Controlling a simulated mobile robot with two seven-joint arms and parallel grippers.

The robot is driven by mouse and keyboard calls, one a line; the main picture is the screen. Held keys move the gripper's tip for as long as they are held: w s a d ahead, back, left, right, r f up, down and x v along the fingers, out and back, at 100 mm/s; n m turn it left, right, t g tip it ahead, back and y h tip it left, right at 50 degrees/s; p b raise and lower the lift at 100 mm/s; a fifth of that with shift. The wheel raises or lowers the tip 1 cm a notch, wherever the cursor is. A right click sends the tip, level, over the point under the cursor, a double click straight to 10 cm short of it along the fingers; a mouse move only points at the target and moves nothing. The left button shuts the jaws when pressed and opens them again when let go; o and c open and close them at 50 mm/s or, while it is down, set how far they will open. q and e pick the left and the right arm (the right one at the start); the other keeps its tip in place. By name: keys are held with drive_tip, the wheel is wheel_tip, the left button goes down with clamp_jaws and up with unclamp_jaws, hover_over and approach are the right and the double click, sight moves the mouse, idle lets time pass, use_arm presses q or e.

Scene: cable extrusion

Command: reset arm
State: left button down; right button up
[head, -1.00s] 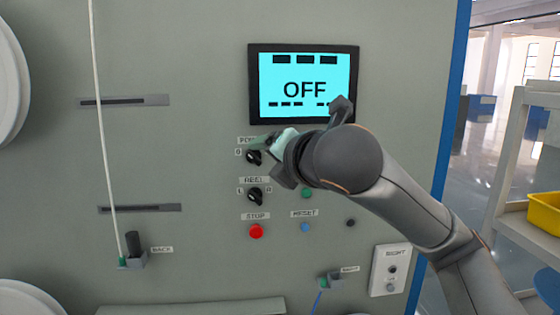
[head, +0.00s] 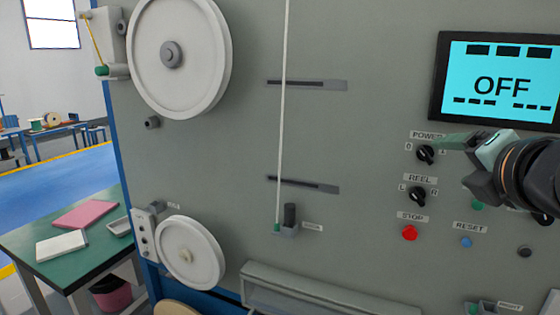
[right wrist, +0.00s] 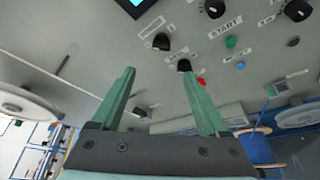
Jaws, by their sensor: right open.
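My right gripper (head: 450,142) is at the right of the head view, in front of the grey machine panel (head: 370,230). Its green fingers end just right of and above the black POWER knob (head: 426,155); whether they touch it cannot be told there. In the right wrist view my right gripper (right wrist: 165,80) has its two green fingers wide apart with nothing between them but the panel beyond. The screen (head: 500,86) reads OFF. The REEL knob (head: 417,196) sits below the POWER knob. My left gripper is in neither view.
The red STOP button (head: 410,233) and blue RESET button (head: 466,242) are on the panel below the gripper. White reels (head: 205,60) and a taut white cable (head: 282,130) are at its left.

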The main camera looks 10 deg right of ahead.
drive_tip(key=w+a+f+m+g+y, duration=0.1)
drive_tip(key=w+a+f+m+y, duration=0.2)
drive_tip(key=f, duration=0.4)
drive_tip(key=w+a+f+y, duration=0.2)
drive_tip(key=w+a+f, duration=0.3)
drive_tip(key=f, duration=0.2)
drive_tip(key=a+f+m+g+y, duration=0.1)
drive_tip(key=a+f+m, duration=0.15)
drive_tip(key=f, duration=0.55)
drive_tip(key=a+f+m+g+y, duration=0.1)
drive_tip(key=a+f+m, duration=0.15)
drive_tip(key=f, duration=0.55)
drive_tip(key=s+a+f+m, duration=0.1)
drive_tip(key=s+f+m, duration=0.2)
drive_tip(key=f, duration=0.5)
drive_tip(key=s+f+m, duration=0.3)
drive_tip(key=f+m, duration=0.1)
drive_tip(key=f, duration=0.4)
drive_tip(key=s+f+m+g+h, duration=0.1)
drive_tip(key=s+f+m, duration=0.5)
drive_tip(key=s+f, duration=0.8)
drive_tip(key=s+g, duration=0.1)
drive_tip(key=s, duration=0.2)
drive_tip(key=shift+s+f+m, duration=0.15)
drive_tip(key=shift+m, duration=0.15)
